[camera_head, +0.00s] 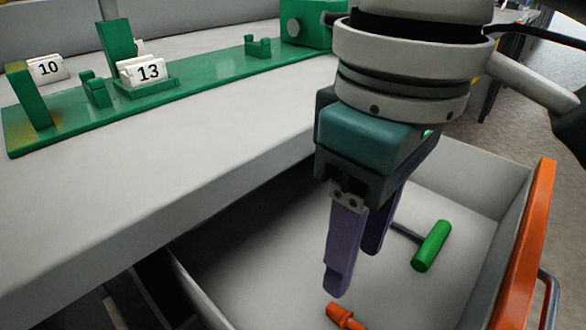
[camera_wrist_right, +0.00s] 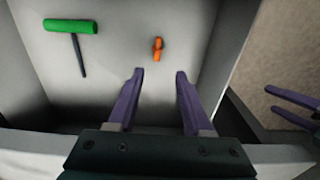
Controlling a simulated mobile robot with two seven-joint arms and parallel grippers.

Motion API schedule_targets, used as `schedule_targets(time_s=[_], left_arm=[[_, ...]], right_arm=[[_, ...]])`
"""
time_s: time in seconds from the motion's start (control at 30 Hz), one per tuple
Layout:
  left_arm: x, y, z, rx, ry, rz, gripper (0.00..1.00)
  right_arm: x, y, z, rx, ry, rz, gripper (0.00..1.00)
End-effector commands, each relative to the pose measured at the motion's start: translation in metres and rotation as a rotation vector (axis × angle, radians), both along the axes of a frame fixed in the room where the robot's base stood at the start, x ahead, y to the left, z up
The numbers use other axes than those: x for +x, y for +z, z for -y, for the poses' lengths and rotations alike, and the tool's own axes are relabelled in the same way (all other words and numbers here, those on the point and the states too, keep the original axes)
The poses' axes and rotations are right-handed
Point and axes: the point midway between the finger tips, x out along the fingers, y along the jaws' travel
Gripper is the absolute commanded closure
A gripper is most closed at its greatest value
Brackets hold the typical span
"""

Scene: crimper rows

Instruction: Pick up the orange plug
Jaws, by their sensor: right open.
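The orange plug (camera_head: 345,317) lies on the floor of an open drawer, cut off by the bottom edge of the head view. It shows whole in the right wrist view (camera_wrist_right: 157,48), ahead of the fingertips and roughly in line with the gap between them. My right gripper (camera_head: 355,266) is open and empty, pointing down over the drawer; its two purple fingers also show in the wrist view (camera_wrist_right: 160,75). It is apart from the plug. Another pair of purple fingers, my left gripper (camera_wrist_right: 293,106), shows at the right edge of the wrist view, with its fingers apart.
A green-handled tool (camera_head: 432,247) with a dark shaft lies in the drawer, beside the plug. The drawer has pale walls and an orange front (camera_head: 530,235). The bench (camera_head: 200,150) overhangs at left, carrying a green fixture board (camera_head: 200,80) with number tags 10 and 13.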

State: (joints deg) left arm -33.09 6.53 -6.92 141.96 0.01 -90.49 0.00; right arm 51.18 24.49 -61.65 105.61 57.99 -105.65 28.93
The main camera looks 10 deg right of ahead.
Motion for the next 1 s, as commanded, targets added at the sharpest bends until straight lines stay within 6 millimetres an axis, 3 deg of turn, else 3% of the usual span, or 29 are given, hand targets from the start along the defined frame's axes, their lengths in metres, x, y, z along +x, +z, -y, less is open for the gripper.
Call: schedule_targets(time_s=[0.57,0.8,1.0], left_arm=[[0.0,-0.04,-0.002,0.009,-0.004,0.001,0.21],[0.0,-0.066,-0.003,0.01,-0.006,0.001,0.21],[-0.001,-0.065,-0.003,0.011,-0.006,0.0,0.21]], right_arm=[[0.003,-0.063,0.006,-0.023,-0.009,-0.005,0.5],[0.003,-0.101,0.006,-0.023,-0.009,-0.005,0.5],[0.003,-0.102,0.006,-0.021,-0.008,-0.003,0.5]])
